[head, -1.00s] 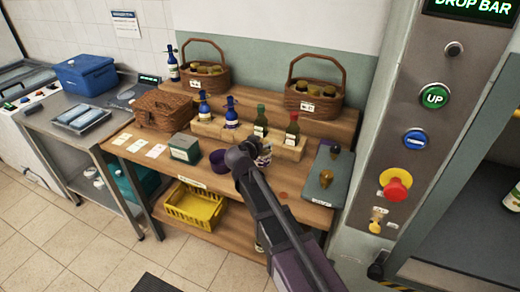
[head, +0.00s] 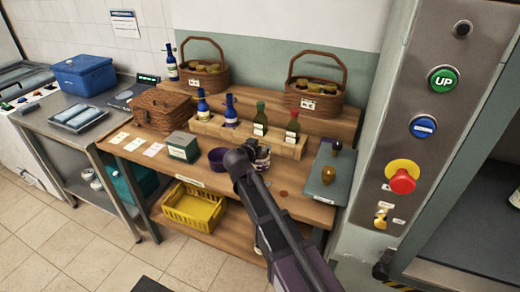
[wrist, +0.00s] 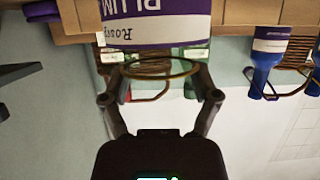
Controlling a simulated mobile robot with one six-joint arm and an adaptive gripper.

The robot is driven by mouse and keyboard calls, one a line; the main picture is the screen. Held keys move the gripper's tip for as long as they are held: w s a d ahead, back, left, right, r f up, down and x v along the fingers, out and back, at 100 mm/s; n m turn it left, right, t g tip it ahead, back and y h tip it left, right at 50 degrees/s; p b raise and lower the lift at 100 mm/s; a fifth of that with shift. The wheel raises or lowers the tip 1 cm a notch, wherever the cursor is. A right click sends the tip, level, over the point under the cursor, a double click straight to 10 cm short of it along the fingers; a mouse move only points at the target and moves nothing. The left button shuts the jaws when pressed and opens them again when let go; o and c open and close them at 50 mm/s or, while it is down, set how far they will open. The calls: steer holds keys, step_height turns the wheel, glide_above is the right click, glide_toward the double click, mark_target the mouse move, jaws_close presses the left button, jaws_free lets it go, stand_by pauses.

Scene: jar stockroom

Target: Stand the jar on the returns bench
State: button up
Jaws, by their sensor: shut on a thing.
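The jar has a purple and white label with "PLUM" on it, seen upside down in the wrist view (wrist: 155,30). My gripper (wrist: 158,72) is shut on it, with a finger on each side. In the head view the jar (head: 263,158) shows only partly behind my arm's end, over the wooden bench (head: 240,183). Whether its base touches the bench top is hidden. I cannot read a name for the bench.
A purple round dish (head: 217,159) and a green box (head: 183,147) stand left of the jar. Bottles in a wooden rack (head: 245,139) stand behind it. A grey mat (head: 325,177) with two small items lies to the right. Baskets (head: 315,98) stand on the back shelf.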

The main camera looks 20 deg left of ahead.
steer(key=shift+f, duration=0.1)
steer(key=o, duration=1.2)
steer(key=shift+c, duration=0.2)
steer(key=shift+p+v, duration=0.35)
steer(key=shift+v, duration=0.4)
steer(key=p+v, duration=0.3)
steer(key=v, duration=0.7)
steer(key=shift+s+r+p, duration=0.2)
steer(key=shift+s+p, duration=0.05)
steer(key=shift+p, duration=0.1)
